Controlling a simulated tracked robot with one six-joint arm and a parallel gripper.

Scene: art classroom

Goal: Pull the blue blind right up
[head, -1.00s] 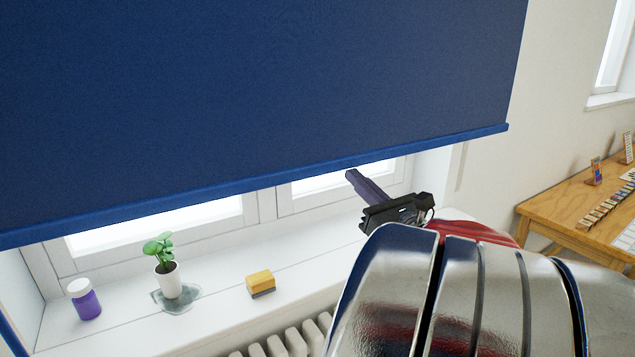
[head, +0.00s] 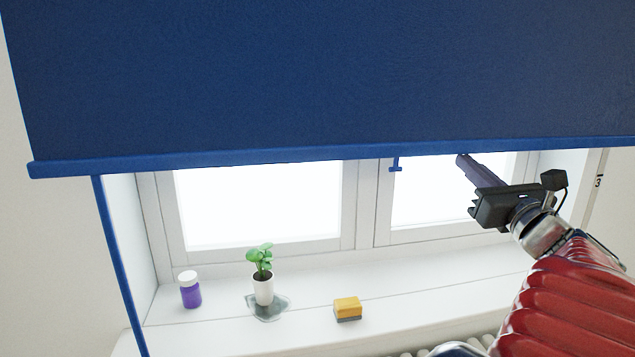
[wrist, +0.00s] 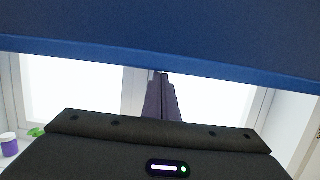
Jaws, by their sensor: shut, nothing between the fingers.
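The blue blind (head: 330,75) hangs over the upper part of the window, its bottom bar (head: 250,157) above the sill. A small blue pull tab (head: 396,164) hangs below the bar. My gripper (head: 462,160) is shut and empty, to the right of the tab and just under the bar in the head view. In the wrist view the shut fingers (wrist: 160,80) point up toward the bottom bar (wrist: 220,75). I cannot tell whether they touch it. The tab does not show clearly in the wrist view; the fingers may hide it.
A blue cord or strip (head: 117,260) runs down at the left. A radiator is below the sill.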

